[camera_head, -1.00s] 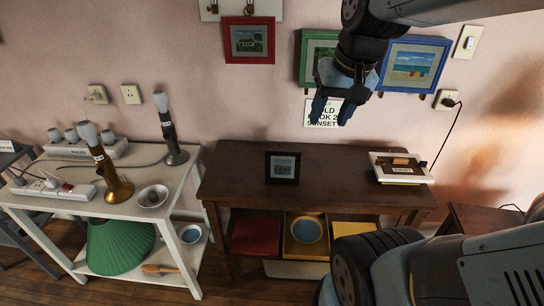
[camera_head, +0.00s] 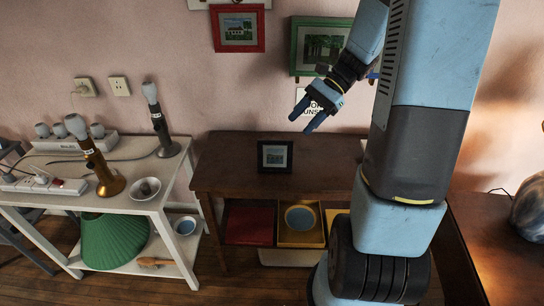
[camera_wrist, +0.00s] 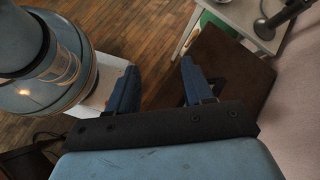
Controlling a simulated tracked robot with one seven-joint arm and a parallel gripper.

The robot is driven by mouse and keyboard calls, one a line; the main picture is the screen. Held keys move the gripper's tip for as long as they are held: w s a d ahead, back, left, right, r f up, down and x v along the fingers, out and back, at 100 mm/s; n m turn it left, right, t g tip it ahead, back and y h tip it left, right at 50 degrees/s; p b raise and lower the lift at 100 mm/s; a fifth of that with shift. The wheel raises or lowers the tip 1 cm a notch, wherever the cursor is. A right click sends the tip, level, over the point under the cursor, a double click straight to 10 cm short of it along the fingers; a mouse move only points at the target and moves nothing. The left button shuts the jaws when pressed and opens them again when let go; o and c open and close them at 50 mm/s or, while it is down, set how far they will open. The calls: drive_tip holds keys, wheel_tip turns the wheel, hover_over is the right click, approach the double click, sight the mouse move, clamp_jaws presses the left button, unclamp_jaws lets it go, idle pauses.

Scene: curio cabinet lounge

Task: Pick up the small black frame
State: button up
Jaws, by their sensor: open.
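A dark shape beside the right finger there may be the frame, mostly hidden by the finger.
The dark table (camera_head: 225,178) has clear top around the frame. Below are a red tray (camera_head: 250,225) and a yellow tray holding a blue bowl (camera_head: 300,217). A white table (camera_head: 120,205) with lamps stands left. Red (camera_head: 238,29) and green (camera_head: 292,48) frames hang behind. My arm hides the table's right side.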

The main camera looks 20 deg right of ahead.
drive_tip(key=w+d+f+m+t+y, duration=0.2)
drive_tip(key=w+d+f+m+y, duration=0.4)
drive_tip(key=f, duration=0.3)
drive_tip(key=m+t+y, duration=0.2)
drive_tip(key=m+t, duration=0.3)
drive_tip(key=m, duration=0.2)
approach(281, 143)
drive_tip(key=shift+w+f+x, duration=0.15)
drive_tip(key=shift+x, duration=1.5)
drive_tip(key=shift+w+f+x, duration=0.15)
drive_tip(key=shift+w+x, duration=0.05)
drive_tip(key=shift+x, duration=1.45)
drive_tip(key=shift+w+f+x, duration=0.15)
drive_tip(key=shift+x, duration=1.5)
drive_tip(key=shift+d, duration=0.15)
drive_tip(key=shift+c, duration=0.4)
clamp_jaws()
